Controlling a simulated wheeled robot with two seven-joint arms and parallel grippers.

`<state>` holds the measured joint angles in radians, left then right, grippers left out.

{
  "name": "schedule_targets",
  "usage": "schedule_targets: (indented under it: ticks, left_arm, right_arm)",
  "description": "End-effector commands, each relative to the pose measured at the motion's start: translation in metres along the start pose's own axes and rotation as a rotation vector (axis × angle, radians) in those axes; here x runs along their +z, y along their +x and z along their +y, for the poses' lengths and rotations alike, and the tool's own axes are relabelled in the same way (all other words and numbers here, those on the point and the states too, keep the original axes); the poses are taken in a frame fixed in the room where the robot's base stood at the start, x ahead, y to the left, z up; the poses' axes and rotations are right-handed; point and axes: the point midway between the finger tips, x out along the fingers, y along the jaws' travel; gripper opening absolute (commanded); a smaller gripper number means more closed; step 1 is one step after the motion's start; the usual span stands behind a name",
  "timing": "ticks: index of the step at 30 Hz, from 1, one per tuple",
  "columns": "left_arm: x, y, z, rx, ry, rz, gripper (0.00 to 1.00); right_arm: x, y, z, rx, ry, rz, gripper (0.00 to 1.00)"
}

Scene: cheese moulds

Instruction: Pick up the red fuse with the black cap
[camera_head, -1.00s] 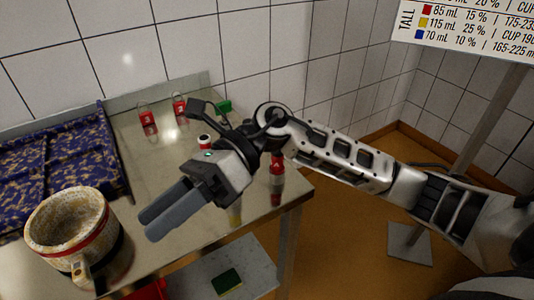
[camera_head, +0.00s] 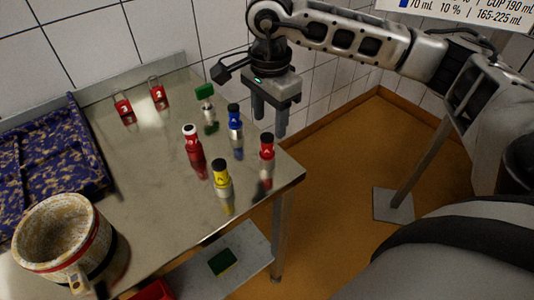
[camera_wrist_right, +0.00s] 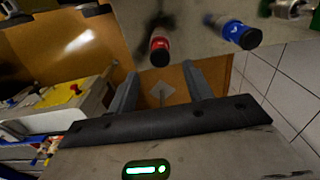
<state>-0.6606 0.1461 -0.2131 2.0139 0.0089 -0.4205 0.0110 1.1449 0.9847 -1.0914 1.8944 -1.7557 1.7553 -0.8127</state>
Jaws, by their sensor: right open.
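The red fuse with the black cap (camera_head: 267,147) stands upright at the table's right edge. In the right wrist view the same red fuse (camera_wrist_right: 160,42) shows its black cap, just beyond the fingertips. My right gripper (camera_head: 268,122) points down, open and empty, above and slightly behind this fuse in the head view. In the wrist view the right gripper's (camera_wrist_right: 162,80) fingers are spread with nothing between them. My left gripper is in neither current view.
A green-topped item (camera_head: 206,91) and two red-filled glasses (camera_head: 123,108) stand behind.

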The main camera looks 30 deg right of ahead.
Motion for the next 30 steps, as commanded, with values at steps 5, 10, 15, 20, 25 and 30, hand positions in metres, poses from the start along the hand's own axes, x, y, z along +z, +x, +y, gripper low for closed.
schedule_targets:
  ticks: [5, 10, 15, 20, 25, 30]
  left_arm:
    - [0.0, -0.002, 0.0, -0.001, 0.0, -0.003, 0.0]
    - [-0.004, -0.005, -0.001, -0.003, 0.0, -0.002, 0.0]
    - [-0.007, -0.009, -0.002, -0.007, 0.001, -0.003, 0.0]
    - [-0.005, -0.006, -0.003, -0.01, -0.001, -0.006, 0.0]
    - [-0.008, -0.004, -0.004, -0.012, -0.001, 0.003, 0.0]
    - [-0.009, -0.004, -0.004, -0.012, -0.001, 0.005, 0.0]
  right_arm:
    - [0.0, 0.018, 0.0, 0.0, 0.0, 0.0, 0.51]
    - [0.002, 0.03, 0.0, 0.003, 0.0, -0.001, 0.51]
    - [0.005, 0.057, 0.0, 0.003, 0.001, -0.002, 0.51]
    - [0.005, 0.071, -0.001, 0.0, 0.0, -0.002, 0.51]
    - [0.005, 0.072, -0.001, -0.001, 0.0, -0.002, 0.51]
    - [0.005, 0.072, -0.001, -0.001, 0.0, -0.002, 0.2]
